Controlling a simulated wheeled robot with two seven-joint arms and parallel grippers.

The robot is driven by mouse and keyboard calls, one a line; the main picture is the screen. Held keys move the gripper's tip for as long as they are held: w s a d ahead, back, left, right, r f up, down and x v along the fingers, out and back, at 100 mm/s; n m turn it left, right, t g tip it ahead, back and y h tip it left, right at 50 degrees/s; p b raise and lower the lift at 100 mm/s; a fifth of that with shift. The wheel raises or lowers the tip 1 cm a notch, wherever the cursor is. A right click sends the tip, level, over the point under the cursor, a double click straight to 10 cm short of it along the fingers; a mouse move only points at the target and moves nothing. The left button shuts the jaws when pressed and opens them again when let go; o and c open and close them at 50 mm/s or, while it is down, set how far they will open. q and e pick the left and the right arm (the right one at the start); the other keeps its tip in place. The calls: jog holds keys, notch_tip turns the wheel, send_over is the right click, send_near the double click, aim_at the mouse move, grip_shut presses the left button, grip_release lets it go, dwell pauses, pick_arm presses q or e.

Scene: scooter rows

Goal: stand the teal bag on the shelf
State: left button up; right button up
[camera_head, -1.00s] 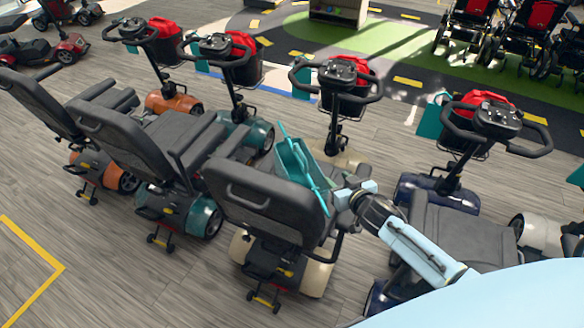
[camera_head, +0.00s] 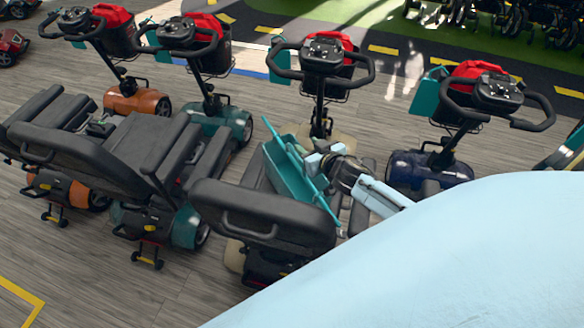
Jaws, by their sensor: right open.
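The teal bag (camera_head: 288,178) sits tilted on the seat of the third scooter from the left, partly hidden behind the black seat back (camera_head: 262,212). My right gripper (camera_head: 317,160) is open at the bag's right upper rim, its pale fingers overlapping the rim in the picture. I cannot tell whether they touch it. My left gripper is not in view, and no shelf shows now.
Scooters stand in a row, with black handlebars (camera_head: 322,62) and red-topped baskets beyond the bag. Flat teal pieces (camera_head: 428,94) show beside some baskets. Wheelchairs (camera_head: 540,22) stand at the top right. Bare wooden floor (camera_head: 100,285) is at the lower left.

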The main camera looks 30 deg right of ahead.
jog(key=b, duration=0.4)
send_near(296, 153)
jog(key=w+r, duration=0.1)
jog(key=w, duration=0.1)
jog(key=f+b, duration=0.2)
jog(key=f, duration=0.1)
jog(key=shift+w+d+b, duration=0.25)
jog(key=shift+b, duration=0.15)
jog(key=shift+w+f, duration=0.1)
jog(key=shift+w, duration=0.25)
jog(key=shift+w+f, duration=0.15)
jog(key=shift+w, duration=0.3)
jog(key=shift+w+f, duration=0.2)
jog(key=shift+w, duration=0.45)
jog(key=b+x, duration=0.1)
jog(key=x, duration=0.3)
jog(key=shift+w+a+b, duration=0.1)
jog(key=shift+a+b, duration=0.05)
jog(key=shift+b, duration=0.25)
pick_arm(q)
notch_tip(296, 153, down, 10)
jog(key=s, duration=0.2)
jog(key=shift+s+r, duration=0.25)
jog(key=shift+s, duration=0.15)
pick_arm(e)
jog(key=shift+c, duration=0.4)
